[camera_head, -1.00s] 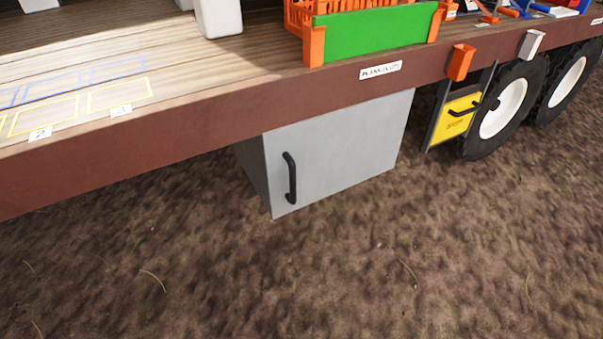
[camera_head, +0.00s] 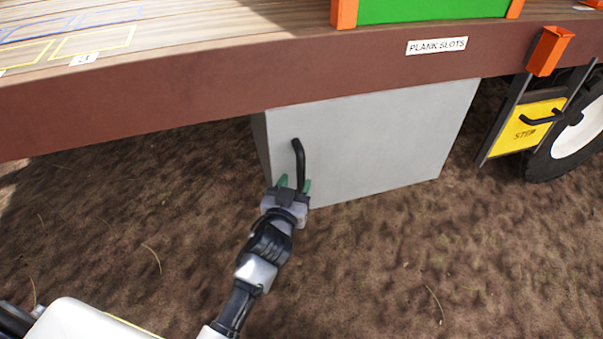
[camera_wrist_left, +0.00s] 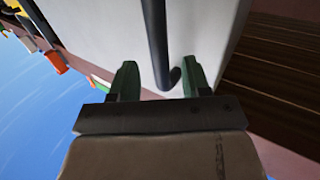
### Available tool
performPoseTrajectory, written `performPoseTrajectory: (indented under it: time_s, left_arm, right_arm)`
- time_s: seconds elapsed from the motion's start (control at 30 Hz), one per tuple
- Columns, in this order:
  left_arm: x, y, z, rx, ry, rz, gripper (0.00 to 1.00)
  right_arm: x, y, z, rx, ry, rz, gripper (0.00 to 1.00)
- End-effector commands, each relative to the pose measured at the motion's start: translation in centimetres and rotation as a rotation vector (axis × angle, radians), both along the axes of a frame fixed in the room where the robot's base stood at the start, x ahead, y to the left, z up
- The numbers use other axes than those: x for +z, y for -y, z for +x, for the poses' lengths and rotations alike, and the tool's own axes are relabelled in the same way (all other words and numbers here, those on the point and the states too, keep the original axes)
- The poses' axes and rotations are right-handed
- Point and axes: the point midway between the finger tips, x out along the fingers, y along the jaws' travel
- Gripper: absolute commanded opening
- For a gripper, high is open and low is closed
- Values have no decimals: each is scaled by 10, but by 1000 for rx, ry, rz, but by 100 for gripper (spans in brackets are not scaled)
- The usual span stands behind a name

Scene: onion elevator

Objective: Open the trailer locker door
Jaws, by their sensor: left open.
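The grey locker (camera_head: 385,145) hangs under the trailer bed, and its front door is shut. A black bar handle (camera_head: 299,160) stands upright near the door's left edge. My left gripper (camera_head: 294,184) is open at the lower end of the handle, with its green fingertips on either side of it in the head view. In the left wrist view the handle (camera_wrist_left: 157,45) runs down between the two open fingers (camera_wrist_left: 160,80), close to the grey door (camera_wrist_left: 105,35). I cannot tell whether the fingers touch it. My right gripper is not in view.
The brown trailer edge (camera_head: 200,95) overhangs the locker. A yellow step panel (camera_head: 522,130) and a wheel (camera_head: 580,140) are to the right. An orange holder (camera_head: 548,50) is on the trailer edge. Bare soil (camera_head: 380,265) in front is clear.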

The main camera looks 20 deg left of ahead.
Motion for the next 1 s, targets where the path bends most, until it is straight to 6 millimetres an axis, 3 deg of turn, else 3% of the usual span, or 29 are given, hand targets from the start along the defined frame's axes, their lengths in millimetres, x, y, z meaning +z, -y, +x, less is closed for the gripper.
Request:
performPoseTrajectory:
  time_s: [0.1,0.3,0.63,0.93,1.0]
  left_arm:
    - [0,0,21,-1,2,3,48]
    - [-1,0,41,-1,0,1,48]
    - [-1,0,44,-1,-2,0,48]
    - [-1,0,44,-1,-2,0,3]
    - [-1,0,44,-1,-2,0,0]
  right_arm:
    - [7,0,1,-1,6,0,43]
    - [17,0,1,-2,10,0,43]
    - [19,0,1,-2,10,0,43]
    - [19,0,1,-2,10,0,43]
    - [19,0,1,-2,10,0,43]
